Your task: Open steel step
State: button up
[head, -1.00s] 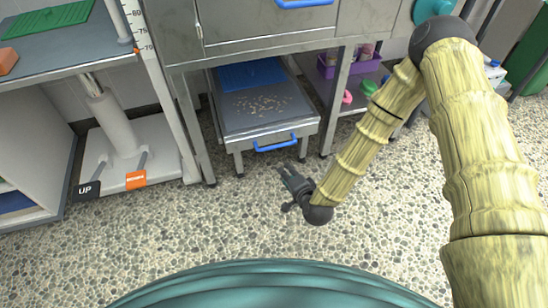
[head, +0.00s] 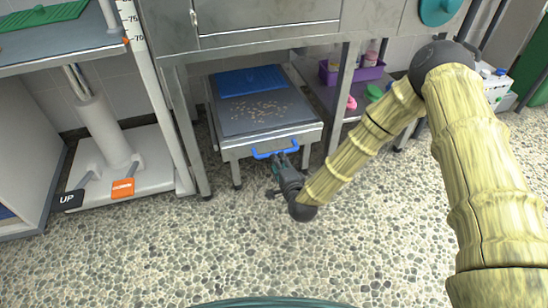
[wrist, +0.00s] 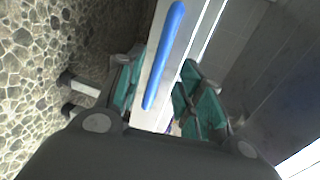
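The steel step (head: 262,112) is a low steel unit on legs under the steel counter, with a grey top and a blue mat at its back. Its blue handle (head: 275,149) is on the front face. My gripper (head: 282,163) is at the front of the step, close to the right part of the handle. In the wrist view my gripper (wrist: 157,95) is open, with teal fingers apart and the blue handle (wrist: 165,55) between and beyond them. I cannot tell whether they touch it.
A white column lift base (head: 117,178) with black and orange pedals (head: 122,188) stands at left. A steel counter leg (head: 187,130) is left of the step. A shelf with a purple bin (head: 352,73) is at right. Pebbled floor (head: 200,245) in front is clear.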

jog(key=shift+b+x, duration=1.25)
jog(key=shift+x, duration=2)
grip_shut()
